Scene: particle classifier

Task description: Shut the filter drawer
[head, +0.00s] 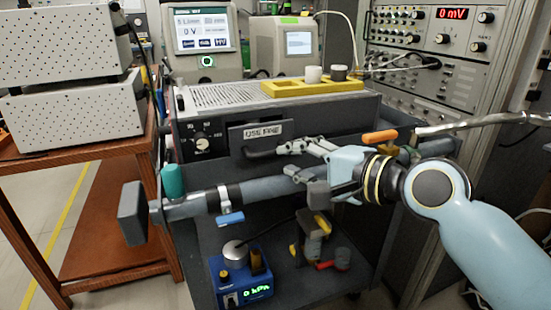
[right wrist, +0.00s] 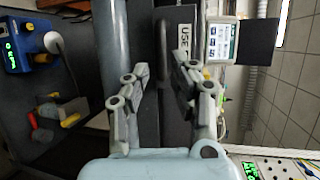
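A dark drawer front (head: 236,138) with a "USE PPE" label shows on the front of the grey instrument in the head view. I take it to be the filter drawer. A dark bar handle (head: 262,153) runs along its lower edge. The drawer appears to stand out from the instrument, but how far is hard to tell. My right gripper (head: 291,160) is just right of the handle, fingers pointing left toward it. In the right wrist view, its fingers (right wrist: 158,76) are spread apart, with the labelled front (right wrist: 180,55) beyond them. Contact cannot be told. My left gripper is not in view.
A grey horizontal tube (head: 262,190) with a teal knob (head: 173,180) runs below the drawer. A blue pump (head: 235,282) and several valves sit on the lower shelf. An orange lever (head: 380,137) is near my right wrist. An orange-brown cart (head: 100,160) stands left.

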